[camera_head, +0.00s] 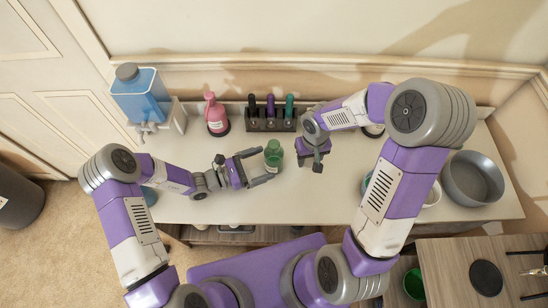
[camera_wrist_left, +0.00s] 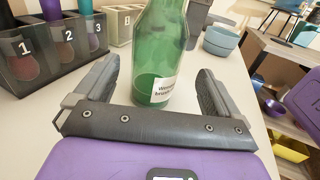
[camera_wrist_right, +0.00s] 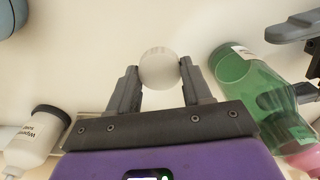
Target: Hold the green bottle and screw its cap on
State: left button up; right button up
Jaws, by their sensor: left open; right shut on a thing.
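The green bottle (camera_head: 273,157) stands upright on the white table, with an open neck. My left gripper (camera_head: 265,167) is open, with its fingers pointing at the bottle. In the left wrist view the bottle (camera_wrist_left: 160,50) stands between the spread fingers, with a gap on each side. My right gripper (camera_head: 317,163) is just right of the bottle, pointing down. In the right wrist view it is shut on a pale round cap (camera_wrist_right: 159,68) between its fingertips, and the bottle (camera_wrist_right: 250,88) lies to the right, apart from the cap. The cap is hidden in the head view.
A pink bottle (camera_head: 216,115) and a dark holder (camera_head: 269,123) with several coloured tools stand at the back. A blue dispenser (camera_head: 141,97) is at the left. A grey bowl (camera_head: 473,178) is at the right. A white bottle (camera_wrist_right: 38,130) shows in the right wrist view.

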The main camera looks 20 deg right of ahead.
aim_at(280, 157)
pick_arm(q)
jog(key=shift+w+d, duration=0.15)
jog(key=shift+d, duration=0.7)
pick_arm(e)
jog(key=shift+f, duration=0.1)
pick_arm(q)
jog(key=d, duration=0.1)
jog(key=d+b, duration=0.1)
jog(key=d, duration=0.2)
jog(key=shift+w+d+f, duration=0.25)
jog(key=shift+w+f, duration=0.05)
jog(key=shift+w, duration=0.1)
pick_arm(e)
jog(key=shift+f, duration=0.6)
pick_arm(q)
jog(key=shift+d, duration=0.35)
